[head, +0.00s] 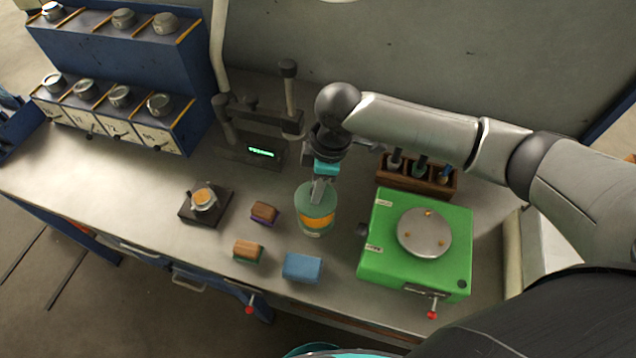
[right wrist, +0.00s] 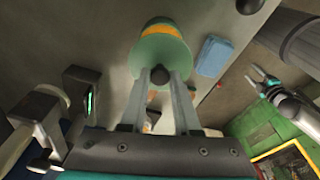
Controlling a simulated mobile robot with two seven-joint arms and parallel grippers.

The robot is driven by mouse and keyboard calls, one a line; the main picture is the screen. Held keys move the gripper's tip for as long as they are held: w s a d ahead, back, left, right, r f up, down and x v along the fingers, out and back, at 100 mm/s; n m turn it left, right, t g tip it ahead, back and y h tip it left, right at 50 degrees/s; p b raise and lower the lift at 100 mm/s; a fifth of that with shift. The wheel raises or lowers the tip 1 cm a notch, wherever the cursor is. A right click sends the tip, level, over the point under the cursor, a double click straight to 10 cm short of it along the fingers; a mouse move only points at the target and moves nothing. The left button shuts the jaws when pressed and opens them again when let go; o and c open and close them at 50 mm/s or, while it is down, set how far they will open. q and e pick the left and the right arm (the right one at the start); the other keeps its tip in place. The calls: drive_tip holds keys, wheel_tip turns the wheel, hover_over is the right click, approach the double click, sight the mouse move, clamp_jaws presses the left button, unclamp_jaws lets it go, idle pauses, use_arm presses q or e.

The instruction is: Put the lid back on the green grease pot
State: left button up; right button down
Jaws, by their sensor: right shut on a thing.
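The green grease pot (head: 316,222) with an orange band stands near the middle of the bench. It also shows in the right wrist view (right wrist: 160,32). The green lid (right wrist: 152,58) is over the pot's top, in line with it. I cannot tell whether it is fully seated. My right gripper (head: 320,190) points down from above, its fingers shut on the lid's dark knob (right wrist: 159,77). My left gripper (right wrist: 262,82) shows at the right of the right wrist view, empty with its fingers apart. It does not show clearly in the head view.
A blue block (head: 302,267) and two wooden-backed brushes (head: 264,212) lie near the pot. A green box with a steel disc (head: 424,232) stands at right, a wooden bottle rack (head: 400,183) behind it. A small dark stand (head: 205,204) and a display device (head: 258,152) are left.

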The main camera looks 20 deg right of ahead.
wheel_tip(320, 180, down, 3)
drive_tip(key=b, duration=0.3)
use_arm(q)
drive_tip(key=shift+s+d+f+b, duration=0.1)
drive_tip(key=shift+s+f+b, duration=0.05)
drive_tip(key=shift+f, duration=0.95)
drive_tip(key=shift+s+f+b, duration=0.1)
drive_tip(key=shift+f+b, duration=0.05)
drive_tip(key=shift+f, duration=0.9)
use_arm(e)
drive_tip(key=shift+f, duration=0.95)
use_arm(q)
drive_tip(key=shift+d+r, duration=0.1)
drive_tip(key=shift+r+p, duration=0.8)
drive_tip(key=shift+p, duration=0.1)
drive_tip(key=shift+r+p, duration=0.3)
drive_tip(key=shift+r, duration=0.05)
use_arm(e)
drive_tip(key=shift+f, duration=0.15)
use_arm(q)
drive_tip(key=shift+r+p, duration=0.4)
drive_tip(key=shift+p, duration=0.05)
use_arm(e)
drive_tip(key=shift+c, duration=0.4)
unclamp_jaws()
